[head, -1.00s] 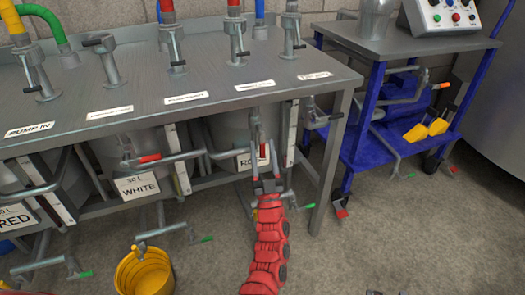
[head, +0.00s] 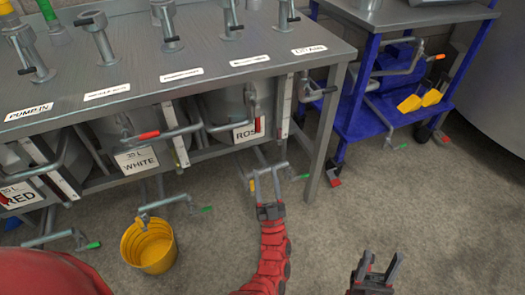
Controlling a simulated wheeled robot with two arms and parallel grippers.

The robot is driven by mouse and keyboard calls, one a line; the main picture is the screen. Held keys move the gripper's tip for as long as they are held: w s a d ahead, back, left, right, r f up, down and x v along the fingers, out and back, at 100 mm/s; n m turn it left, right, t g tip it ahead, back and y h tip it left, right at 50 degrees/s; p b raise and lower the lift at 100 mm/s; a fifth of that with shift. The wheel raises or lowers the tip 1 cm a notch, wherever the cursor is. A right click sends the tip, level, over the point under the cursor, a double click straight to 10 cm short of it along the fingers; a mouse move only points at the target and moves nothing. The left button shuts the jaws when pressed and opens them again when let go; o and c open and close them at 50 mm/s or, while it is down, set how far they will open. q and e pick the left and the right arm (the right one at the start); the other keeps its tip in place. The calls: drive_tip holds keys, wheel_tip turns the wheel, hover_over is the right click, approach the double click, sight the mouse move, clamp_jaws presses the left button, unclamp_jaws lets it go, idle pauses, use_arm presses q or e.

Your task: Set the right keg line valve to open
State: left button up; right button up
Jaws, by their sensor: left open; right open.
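I cannot tell for sure which of the several levers is the right keg line valve. At the rosé keg's label (head: 244,132), a red-tipped lever (head: 257,124) hangs down. Below it a low tap with a green-tipped lever (head: 300,178) points right. On the bench top, the rightmost valve (head: 284,18) stands upright with a dark handle, behind a label too small to read. My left gripper (head: 269,155) is open and empty, pointing up in front of the low tap, below the rosé label. My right gripper (head: 382,262) is open and empty over the floor at lower right.
A steel bench (head: 215,75) spans the left and middle, with the white keg's label (head: 136,160) and the red keg's label (head: 20,195) below. A yellow bucket (head: 148,250) stands on the floor. A blue trolley (head: 365,118) stands at right. Floor between is clear.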

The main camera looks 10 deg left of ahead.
use_arm(q)
drive_tip(key=shift+v, duration=1.15)
